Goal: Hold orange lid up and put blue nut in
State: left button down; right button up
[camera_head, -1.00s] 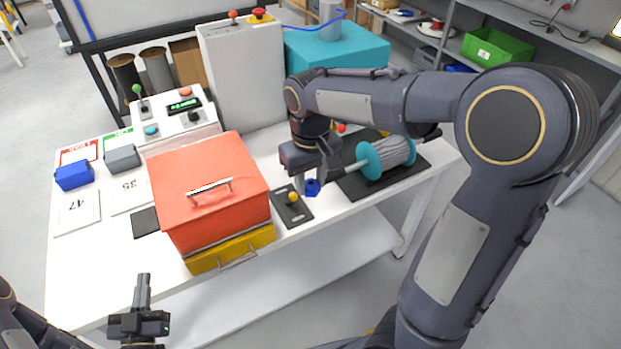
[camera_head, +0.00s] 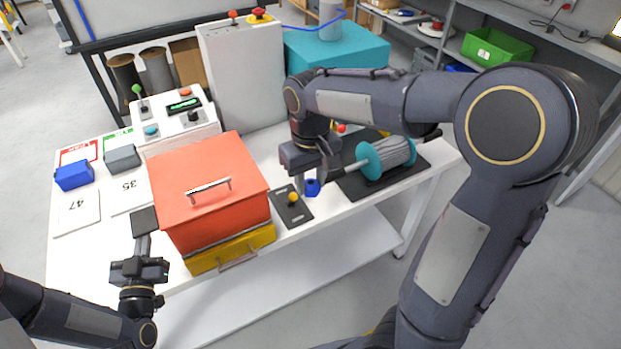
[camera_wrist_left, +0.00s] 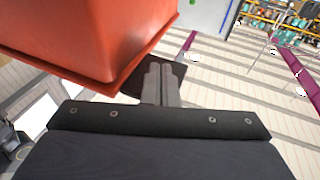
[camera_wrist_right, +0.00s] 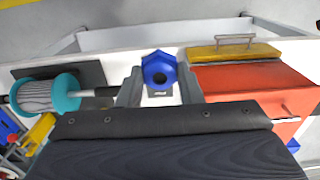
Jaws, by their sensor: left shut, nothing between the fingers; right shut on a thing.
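The orange lid (camera_head: 208,183) with its metal handle lies closed over the yellow box (camera_head: 230,249) in the head view. The lid also fills the upper left of the left wrist view (camera_wrist_left: 75,40). The blue nut (camera_head: 312,187) is held between the fingers of my right gripper (camera_head: 308,182), to the right of the box; the nut shows clearly in the right wrist view (camera_wrist_right: 159,70). My left gripper (camera_head: 143,238) is shut and empty, just left of the box's front left corner, with its fingertips pointing toward the back of the table.
A black plate with a yellow knob (camera_head: 292,200) lies between box and nut. A teal reel (camera_head: 385,158) sits on a black mat at right. A blue block (camera_head: 74,175) and a grey block (camera_head: 122,158) stand at left. The control box (camera_head: 180,121) is behind the lid.

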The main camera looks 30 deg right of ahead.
pick_arm(q)
jog(key=w+r, duration=0.1)
jog(key=r, duration=0.3)
jog(key=w+r, duration=0.1)
jog(key=r, duration=0.3)
jog(key=w+r, duration=0.1)
jog(key=r, duration=0.3)
jog(key=w+r, duration=0.8)
jog(key=w, duration=0.1)
jog(key=shift+r, duration=0.1)
dwell(0.4)
